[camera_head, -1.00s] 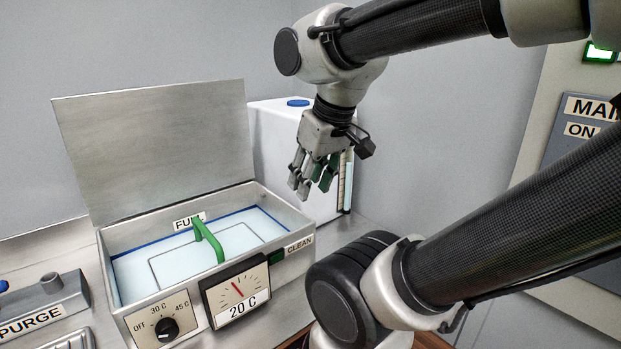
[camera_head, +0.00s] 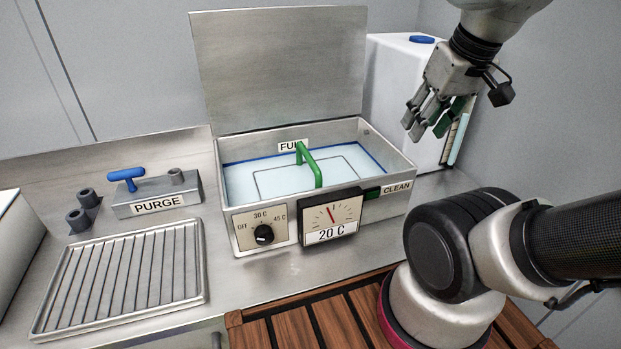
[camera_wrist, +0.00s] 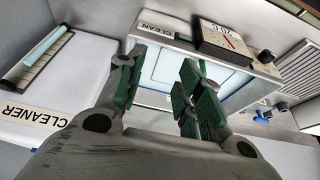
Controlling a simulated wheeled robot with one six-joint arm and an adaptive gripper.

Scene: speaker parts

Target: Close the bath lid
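The bath (camera_head: 285,226) is a metal box holding pale blue liquid, with a green handle (camera_head: 310,163) rising inside it. Its flat metal lid (camera_head: 280,68) stands raised, nearly upright, at the back edge of the bath. My gripper (camera_head: 425,122) hangs right of the lid, above and behind the bath's right end, in front of the white container. In the wrist view my gripper (camera_wrist: 160,90) has its green-padded fingers spread apart with nothing between them, and the bath (camera_wrist: 247,88) lies beyond them. My gripper is apart from the lid.
A white cleaner container (camera_head: 392,85) with a blue cap stands right of the bath. A dial and a 20 C gauge (camera_head: 331,217) are on the bath's front. A purge block (camera_head: 157,195) with a blue handle and a ribbed tray (camera_head: 125,280) lie to the left.

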